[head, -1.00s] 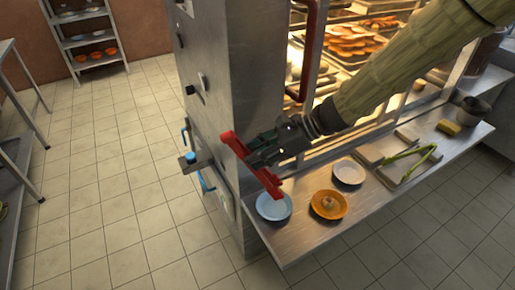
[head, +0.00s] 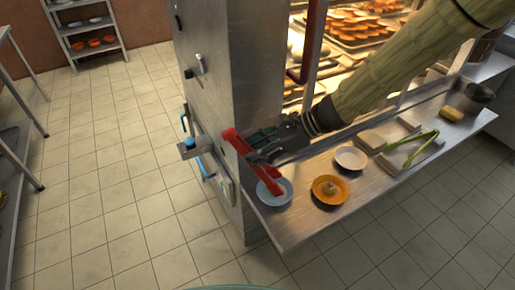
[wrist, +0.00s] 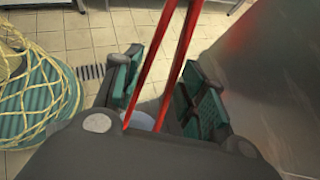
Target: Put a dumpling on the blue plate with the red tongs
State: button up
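My gripper (head: 268,153) is shut on the red tongs (head: 238,146). In the wrist view the two red tong arms (wrist: 183,48) run between its green-padded fingers (wrist: 160,93). In the head view the lower tong end overlaps the blue plate (head: 285,196) at the left end of the steel shelf; I cannot tell whether it touches. A pale bluish patch between the fingers in the wrist view may be this plate. A small beige dumpling (head: 329,188) sits on the orange plate (head: 317,196) to the right. I cannot see a dumpling in the tongs.
A white plate (head: 350,158) stands behind the orange one. Green tongs (head: 425,140) lie by pale boards (head: 385,137) farther right, with a yellow sponge (head: 451,114) and a metal pot (head: 479,97). The steel cabinet (head: 212,80) rises close left of my gripper.

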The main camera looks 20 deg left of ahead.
dwell(0.5)
notch_tip(320, 180, up, 10)
jog(key=p, duration=0.3)
dwell(0.4)
dwell(0.7)
